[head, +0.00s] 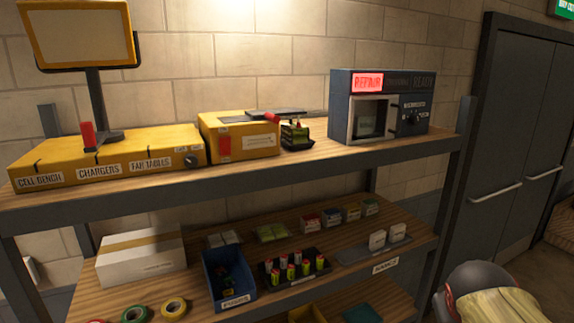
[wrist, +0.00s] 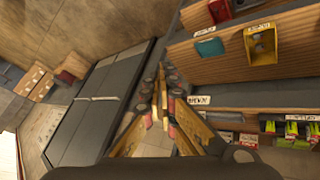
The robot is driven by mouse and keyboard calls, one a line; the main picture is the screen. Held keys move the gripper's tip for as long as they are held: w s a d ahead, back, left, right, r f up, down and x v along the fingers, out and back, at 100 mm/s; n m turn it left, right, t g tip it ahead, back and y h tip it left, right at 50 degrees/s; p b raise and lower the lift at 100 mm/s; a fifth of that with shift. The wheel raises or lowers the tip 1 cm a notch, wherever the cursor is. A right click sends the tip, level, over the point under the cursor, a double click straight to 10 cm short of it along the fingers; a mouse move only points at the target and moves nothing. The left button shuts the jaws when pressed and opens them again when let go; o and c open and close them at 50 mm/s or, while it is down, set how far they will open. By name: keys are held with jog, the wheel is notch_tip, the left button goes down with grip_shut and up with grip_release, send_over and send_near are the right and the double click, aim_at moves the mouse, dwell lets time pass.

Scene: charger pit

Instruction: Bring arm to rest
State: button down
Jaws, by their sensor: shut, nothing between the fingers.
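My gripper (wrist: 163,108) shows in the wrist view, with its yellow fingers and pinkish pads close together. It is shut and nothing shows between the fingers. It hangs in free space in front of the shelf unit, which is on the right of that view, and the grey double doors (wrist: 100,105) are on the left. The gripper cannot be made out in the head view. A grey rounded form with a yellow part is at the lower right there, and I cannot tell whether it is part of my arm.
The head view shows a wooden shelf (head: 310,157) carrying yellow boxes (head: 240,137), a screen on a stand (head: 80,35) and a dark blue oven-like unit (head: 378,108) with a red REPAIR sign. A lower shelf holds a blue bin (head: 229,280), batteries and tape rolls. Grey doors (head: 510,150) stand right.

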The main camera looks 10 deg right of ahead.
jog(key=s+a+f+n+y+b, duration=0.1)
jog(key=s+a+f+y+b, duration=0.2)
jog(key=a, duration=0.9)
jog(key=s+a+f+n+y+b, duration=0.2)
jog(key=a+f+b, duration=0.7)
jog(key=a+f, duration=0.3)
notch_tip(320, 180, down, 3)
jog(key=shift+s+a+r+y, duration=0.2)
jog(key=shift+s+a+y, duration=0.05)
jog(key=shift+s+y, duration=0.15)
jog(key=c, duration=2.6)
grip_release()
